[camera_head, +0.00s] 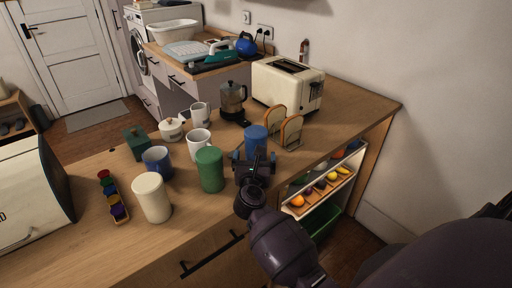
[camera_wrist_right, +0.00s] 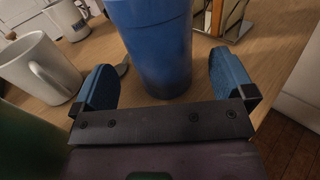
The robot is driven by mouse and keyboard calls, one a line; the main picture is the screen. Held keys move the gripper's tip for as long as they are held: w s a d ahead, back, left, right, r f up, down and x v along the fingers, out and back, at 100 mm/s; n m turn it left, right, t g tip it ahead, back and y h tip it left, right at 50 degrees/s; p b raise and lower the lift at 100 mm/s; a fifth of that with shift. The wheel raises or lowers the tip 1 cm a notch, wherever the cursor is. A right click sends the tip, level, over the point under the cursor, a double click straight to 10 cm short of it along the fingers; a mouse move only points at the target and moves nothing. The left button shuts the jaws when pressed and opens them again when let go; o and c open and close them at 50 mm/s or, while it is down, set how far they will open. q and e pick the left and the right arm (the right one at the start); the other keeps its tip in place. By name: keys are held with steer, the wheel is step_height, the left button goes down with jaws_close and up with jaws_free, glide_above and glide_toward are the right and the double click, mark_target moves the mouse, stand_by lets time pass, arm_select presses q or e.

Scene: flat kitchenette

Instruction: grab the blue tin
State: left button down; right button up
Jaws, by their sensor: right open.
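The blue tin (camera_head: 256,138) stands upright on the wooden counter, in front of the bread slices. It also fills the upper middle of the right wrist view (camera_wrist_right: 155,40). My right gripper (camera_head: 254,158) is at the tin's near side, partly hiding its lower part in the head view. In the right wrist view its blue fingers (camera_wrist_right: 164,82) are spread wide, one on each side of the tin, with gaps visible on both sides. The tin's top is cut off in that view. My left gripper is not in view.
A green tin (camera_head: 210,170) stands close left of my right gripper, with a cream tin (camera_head: 152,197) further left. White mugs (camera_head: 199,144) are behind. A toast rack with bread (camera_head: 290,131) and a toaster (camera_head: 287,82) stand behind right. The counter's front edge is near.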

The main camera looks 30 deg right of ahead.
steer(key=x, duration=0.4)
steer(key=shift+d, duration=0.1)
steer(key=c, duration=1)
steer(key=shift+c, duration=0.7)
steer(key=shift+r, duration=0.1)
